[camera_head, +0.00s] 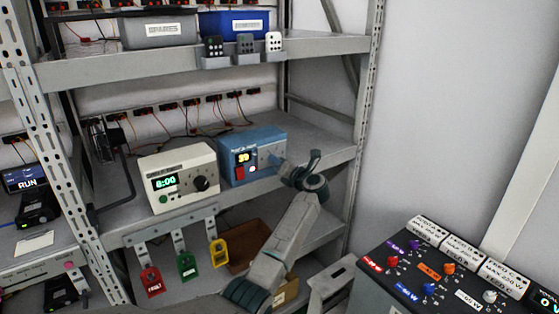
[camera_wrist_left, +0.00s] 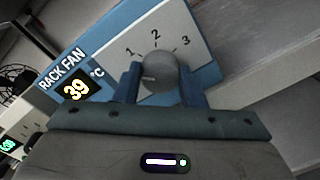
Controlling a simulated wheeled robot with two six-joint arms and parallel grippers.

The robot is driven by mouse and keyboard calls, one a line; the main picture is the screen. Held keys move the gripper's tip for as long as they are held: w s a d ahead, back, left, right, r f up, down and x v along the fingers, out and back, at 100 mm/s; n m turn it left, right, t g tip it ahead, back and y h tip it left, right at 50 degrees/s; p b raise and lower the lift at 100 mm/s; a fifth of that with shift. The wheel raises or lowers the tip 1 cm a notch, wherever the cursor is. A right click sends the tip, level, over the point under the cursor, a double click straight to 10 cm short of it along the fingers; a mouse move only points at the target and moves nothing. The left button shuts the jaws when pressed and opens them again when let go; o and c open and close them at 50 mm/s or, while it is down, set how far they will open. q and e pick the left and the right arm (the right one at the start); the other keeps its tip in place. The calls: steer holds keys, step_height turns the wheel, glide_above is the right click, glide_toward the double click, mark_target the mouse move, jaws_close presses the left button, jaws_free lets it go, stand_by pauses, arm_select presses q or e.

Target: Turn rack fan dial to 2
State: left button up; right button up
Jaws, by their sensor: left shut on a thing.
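The rack fan unit (camera_head: 252,143) is a blue box on the middle shelf, with a small yellow display and a red switch on its front. In the left wrist view its display (camera_wrist_left: 76,91) reads 39 °C. The grey round dial (camera_wrist_left: 160,70) sits on a white plate (camera_wrist_left: 165,28) marked 1, 2 and 3. A pale mark shows on the dial's face, but I cannot tell surely which number it points to. My left gripper (camera_wrist_left: 160,88) is shut on the dial, one blue finger on each side. In the head view my left gripper (camera_head: 283,165) covers the dial.
A cream timer box (camera_head: 180,175) reading 8:00 stands left of the fan unit. Red, green and yellow tags (camera_head: 187,265) hang below the shelf edge. A control panel (camera_head: 440,270) with several knobs is at lower right. A rack post (camera_head: 362,110) stands to the right.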

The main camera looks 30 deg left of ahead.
arm_select(q)
steer(key=shift+w+f+m+g+p, duration=0.1)
steer(key=shift+m+g+p, duration=0.15)
steer(key=shift+m+p, duration=2.35)
steer(key=shift+f+m+g+p, duration=0.2)
steer(key=shift+m+p, duration=0.8)
steer(key=shift+m, duration=3.2)
steer(key=shift+r, duration=0.15)
steer(key=o, duration=1)
steer(key=shift+d, duration=0.1)
